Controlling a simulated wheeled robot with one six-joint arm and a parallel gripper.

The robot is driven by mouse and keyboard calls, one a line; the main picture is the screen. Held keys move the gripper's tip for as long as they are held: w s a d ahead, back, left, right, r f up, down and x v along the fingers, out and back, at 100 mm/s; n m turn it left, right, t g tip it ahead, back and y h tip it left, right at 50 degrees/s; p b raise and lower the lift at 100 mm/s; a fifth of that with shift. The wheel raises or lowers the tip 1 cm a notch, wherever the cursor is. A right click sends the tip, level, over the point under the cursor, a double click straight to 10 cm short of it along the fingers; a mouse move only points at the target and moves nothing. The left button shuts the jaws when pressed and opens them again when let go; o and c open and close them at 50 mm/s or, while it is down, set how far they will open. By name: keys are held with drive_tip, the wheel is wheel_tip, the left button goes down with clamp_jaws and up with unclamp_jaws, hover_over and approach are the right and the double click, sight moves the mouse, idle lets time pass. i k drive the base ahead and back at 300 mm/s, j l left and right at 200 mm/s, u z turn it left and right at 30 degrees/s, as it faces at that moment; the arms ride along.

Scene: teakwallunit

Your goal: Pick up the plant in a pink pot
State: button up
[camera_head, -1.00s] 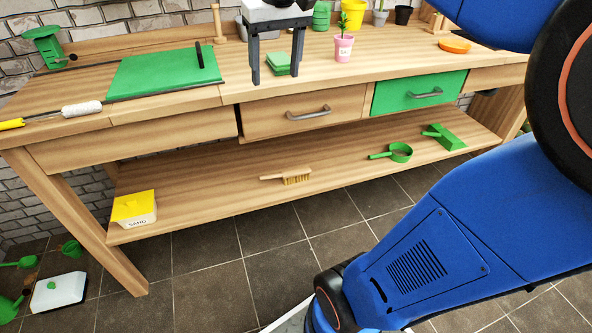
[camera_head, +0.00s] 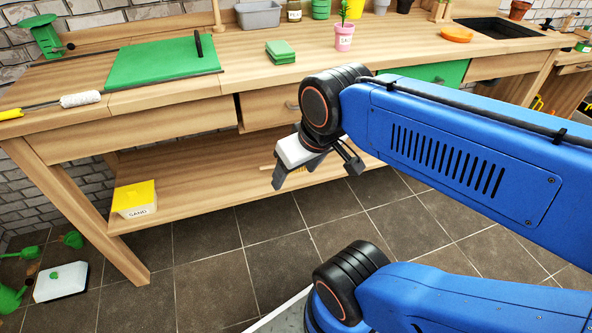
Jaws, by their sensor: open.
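The pink pot (camera_head: 344,37) stands upright on the workbench top at the upper middle of the head view. A small green plant (camera_head: 344,13) grows from it, and the pot has a white label. My gripper (camera_head: 284,181) hangs in front of the bench, lower and nearer than the pot and to its left in the picture. Its dark fingers point down and are apart, with nothing seen between them. My blue arm reaches in from the right. The pot is in full view and apart from my gripper.
Green squares (camera_head: 281,51) lie on the bench left of the pot, with a grey bin (camera_head: 258,14) behind. An orange dish (camera_head: 456,34) and a dark sink (camera_head: 497,28) are to the right. A green mat (camera_head: 160,71) lies left. My arm hides part of the drawers and lower shelf.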

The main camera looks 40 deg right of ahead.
sight(344, 31)
drive_tip(key=l+z, duration=0.15)
drive_tip(key=z, duration=0.25)
drive_tip(key=l+z, duration=0.1)
drive_tip(key=z, duration=0.3)
drive_tip(key=i+l+z, duration=0.1)
drive_tip(key=z, duration=0.25)
drive_tip(key=i+l+z, duration=0.1)
drive_tip(key=z, duration=0.3)
drive_tip(key=i+l, duration=0.25)
drive_tip(key=i+z, duration=0.05)
